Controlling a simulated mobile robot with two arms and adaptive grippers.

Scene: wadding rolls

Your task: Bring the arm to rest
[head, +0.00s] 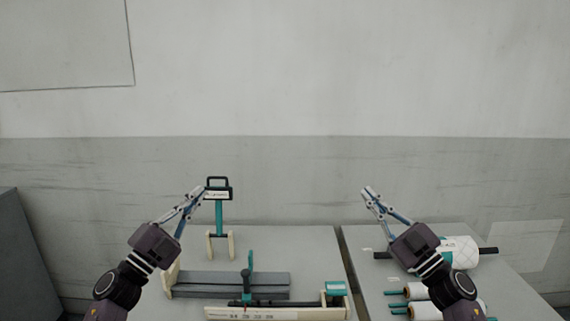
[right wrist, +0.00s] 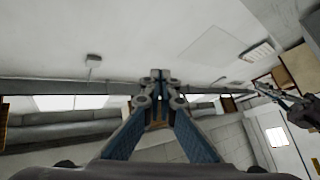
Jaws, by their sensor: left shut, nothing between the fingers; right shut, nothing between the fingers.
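My left gripper (head: 200,191) is shut and empty. It is raised above the left table, and its tips show close to the black-handled teal stand in the head view; I cannot tell whether they touch. My right gripper (head: 367,190) is shut and empty, raised over the inner side of the right table. In the right wrist view its fingertips (right wrist: 160,74) meet, with nothing between them, against the ceiling and far wall. Another arm part (right wrist: 290,100) shows at the right of that view.
The left table (head: 290,250) bears the teal stand (head: 219,215) and a frame with grey slats (head: 225,280). The right table (head: 450,237) bears a white quilted roll (head: 462,252) on a dark bar and white rolls with teal handles (head: 424,311). A narrow gap separates the tables.

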